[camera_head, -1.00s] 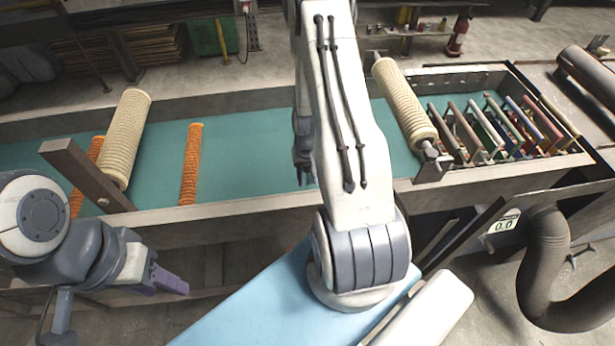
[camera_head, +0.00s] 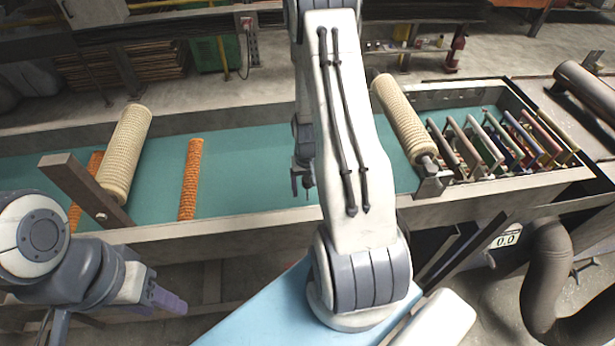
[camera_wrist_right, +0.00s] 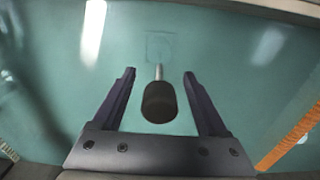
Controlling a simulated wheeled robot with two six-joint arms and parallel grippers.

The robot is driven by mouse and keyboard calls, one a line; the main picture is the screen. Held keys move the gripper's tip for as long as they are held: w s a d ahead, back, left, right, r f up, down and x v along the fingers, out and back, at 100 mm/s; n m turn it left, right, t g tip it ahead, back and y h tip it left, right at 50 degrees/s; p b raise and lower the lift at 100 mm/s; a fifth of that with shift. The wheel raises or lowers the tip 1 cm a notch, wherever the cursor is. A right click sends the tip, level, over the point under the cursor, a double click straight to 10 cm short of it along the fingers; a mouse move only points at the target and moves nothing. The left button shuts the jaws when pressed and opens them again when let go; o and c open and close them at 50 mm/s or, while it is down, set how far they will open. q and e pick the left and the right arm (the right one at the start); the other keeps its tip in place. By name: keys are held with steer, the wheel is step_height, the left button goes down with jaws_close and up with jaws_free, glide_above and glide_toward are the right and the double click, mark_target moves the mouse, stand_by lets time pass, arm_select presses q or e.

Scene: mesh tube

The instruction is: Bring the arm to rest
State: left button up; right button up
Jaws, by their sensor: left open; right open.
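My right arm reaches forward across the middle of the head view. Its gripper (camera_head: 301,188) hangs over the teal bed of the long bench, partly hidden by my own arm. In the right wrist view, the right gripper (camera_wrist_right: 159,78) has its two dark fingers spread apart. A dark cylinder with a thin metal tip (camera_wrist_right: 160,102) shows between them, with gaps on both sides; I cannot tell whether it is part of my tool. My left gripper (camera_head: 168,300) is low at the left, in front of the bench, with nothing visible in it.
On the teal bed (camera_head: 240,170) lie a cream mesh tube (camera_head: 125,152) and orange mesh tubes (camera_head: 190,178). Another cream tube (camera_head: 402,117) lies right of my arm beside a rack of several coloured bars (camera_head: 500,140). A brown post (camera_head: 85,190) leans at the left.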

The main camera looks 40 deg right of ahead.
mark_target(307, 179)
step_height(307, 179, up, 8)
steer(key=shift+f+b, duration=0.1)
steer(key=shift+b, duration=0.3)
steer(key=a+r+n, duration=0.3)
steer(key=a+r, duration=0.2)
steer(key=a, duration=0.4)
steer(key=a+r+n, duration=0.3)
steer(key=a+r, duration=0.1)
steer(key=a, duration=0.5)
steer(key=s+a+r+n, duration=0.3)
steer(key=s+a, duration=0.3)
steer(key=s, duration=0.2)
steer(key=s+a+r+n+y, duration=0.1)
steer(key=s+a+r+n, duration=0.3)
steer(key=s+a, duration=0.2)
steer(key=shift+s+a+n, duration=0.4)
steer(key=shift+s, duration=0.6)
